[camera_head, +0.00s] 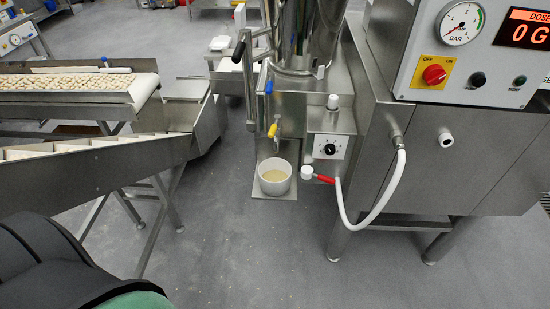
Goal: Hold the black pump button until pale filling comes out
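A round black button (478,79) sits on the grey control panel (455,72), right of a red switch (434,74) on a yellow plate. A second, darker green button (519,81) is to its right. The labels are too small to read surely. The red display (527,29) reads "DOSE" and "0 G". A white cup (262,182) stands upright under a spout with a yellow tip (272,130); pale stuff (274,175) lies in its bottom. No stream shows between spout and cup. Neither of my grippers is in view.
A pressure gauge (461,23) is on the panel. A white hose (349,222) loops below the machine and a red-handled part (324,178) is near the cup. A conveyor with pasta (65,84) is at the left. The grey floor (240,270) in front is clear.

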